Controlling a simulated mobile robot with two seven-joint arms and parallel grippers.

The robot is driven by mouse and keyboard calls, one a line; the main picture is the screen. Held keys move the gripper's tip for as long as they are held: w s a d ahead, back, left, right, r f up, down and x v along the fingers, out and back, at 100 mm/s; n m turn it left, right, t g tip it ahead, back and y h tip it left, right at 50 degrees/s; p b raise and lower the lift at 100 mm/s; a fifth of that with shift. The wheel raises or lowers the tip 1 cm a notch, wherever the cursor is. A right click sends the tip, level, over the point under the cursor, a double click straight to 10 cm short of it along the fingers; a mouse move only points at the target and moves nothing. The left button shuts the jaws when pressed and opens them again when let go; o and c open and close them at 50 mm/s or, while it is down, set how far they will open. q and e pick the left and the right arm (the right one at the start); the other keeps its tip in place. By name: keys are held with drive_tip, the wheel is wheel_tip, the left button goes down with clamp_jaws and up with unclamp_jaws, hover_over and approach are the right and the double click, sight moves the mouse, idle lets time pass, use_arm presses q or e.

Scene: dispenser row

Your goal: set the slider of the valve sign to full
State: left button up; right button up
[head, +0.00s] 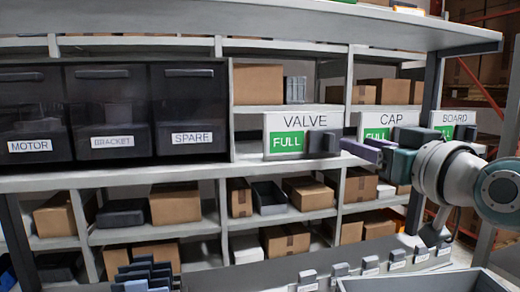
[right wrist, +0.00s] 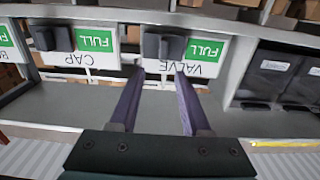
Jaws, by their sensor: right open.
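The valve sign (head: 303,122) is a white plate on the shelf's edge with a green FULL field (head: 287,142) showing at its left. Its dark slider (head: 322,143) sits over the right part of the sign. In the right wrist view the valve sign (right wrist: 188,68) is upside down, with the dark slider (right wrist: 163,43) beside the green field. My right gripper (head: 348,146) is open, with purple fingers, just right of the slider. In the right wrist view the fingertips (right wrist: 158,73) are spread close to the slider; I cannot tell whether they touch it. My left gripper is not in view.
The cap sign (head: 398,119) and board sign (head: 454,118) stand to the right, the cap sign partly behind my gripper. Dark bins labelled motor, bracket and spare (head: 190,105) stand at the left. Boxes fill the shelves below. A shelf board (head: 250,20) runs overhead.

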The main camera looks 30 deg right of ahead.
drive_tip(key=shift+v, duration=1.2)
drive_tip(key=s+a+f+n+g+y, duration=0.2)
drive_tip(key=s+a+f+g, duration=0.2)
drive_tip(key=a+f, duration=0.3)
drive_tip(key=s+a+f+n+g+y, duration=0.25)
drive_tip(key=s+a+f, duration=0.2)
drive_tip(key=f, duration=0.35)
drive_tip(key=s+a+f+g, duration=0.3)
drive_tip(key=s+g, duration=0.1)
drive_tip(key=s, duration=0.3)
drive_tip(key=s+a+f+g, duration=0.2)
drive_tip(key=s+a+g, duration=0.15)
drive_tip(key=s, duration=0.35)
wheel_tip(320, 180, up, 27)
drive_tip(key=p, duration=2.8)
drive_tip(key=shift+w+d, duration=0.25)
drive_tip(key=shift+w, duration=0.15)
